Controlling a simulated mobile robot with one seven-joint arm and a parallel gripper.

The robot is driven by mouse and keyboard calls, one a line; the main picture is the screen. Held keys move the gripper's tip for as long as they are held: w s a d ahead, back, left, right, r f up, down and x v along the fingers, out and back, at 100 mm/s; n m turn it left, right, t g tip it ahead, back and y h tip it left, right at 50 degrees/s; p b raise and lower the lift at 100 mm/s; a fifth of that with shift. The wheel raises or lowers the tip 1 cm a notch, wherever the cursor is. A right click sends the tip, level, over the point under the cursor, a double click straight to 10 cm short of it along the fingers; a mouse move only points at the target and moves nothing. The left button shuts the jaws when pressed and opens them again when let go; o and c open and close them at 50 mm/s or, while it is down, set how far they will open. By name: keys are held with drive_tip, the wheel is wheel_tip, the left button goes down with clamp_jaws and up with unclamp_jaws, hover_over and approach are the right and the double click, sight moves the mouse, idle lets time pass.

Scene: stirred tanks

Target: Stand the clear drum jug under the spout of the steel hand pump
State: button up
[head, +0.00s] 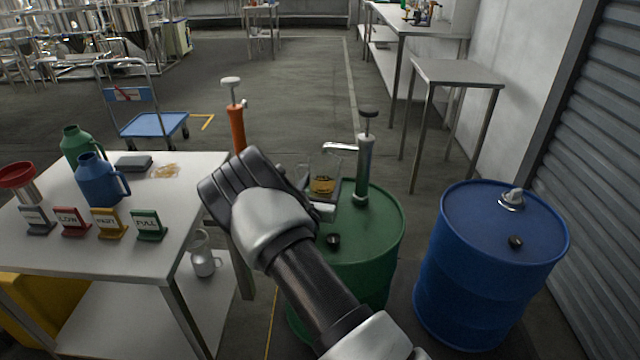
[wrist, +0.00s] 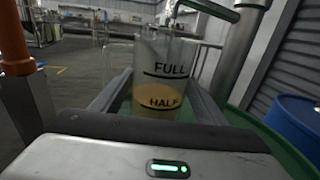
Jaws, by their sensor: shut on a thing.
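The clear drum jug (head: 323,186) holds amber liquid. In the wrist view the jug (wrist: 165,55) is upright, with FULL and HALF marks and liquid near the HALF line. My gripper (head: 318,196) is shut on it; its fingers (wrist: 158,98) flank the jug. The steel hand pump (head: 365,165) stands on the green drum (head: 385,225). Its spout (head: 340,147) points left, its tip above the jug's rim in the picture. In the wrist view the spout (wrist: 208,8) shows above the jug's right side. The jug's base is hidden, so I cannot tell whether it touches the drum top.
An orange pump (head: 237,128) stands left of my gripper. A blue drum (head: 500,235) is at right. The white table (head: 120,248) at left bears a green jug (head: 76,146), a blue jug (head: 98,180) and several label stands. A black cap (head: 333,240) lies on the green drum.

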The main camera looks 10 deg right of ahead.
drive_tip(key=o, duration=0.9)
drive_tip(key=shift+f, duration=0.2)
drive_tip(key=o, duration=0.4)
drive_tip(key=shift+r, duration=0.15)
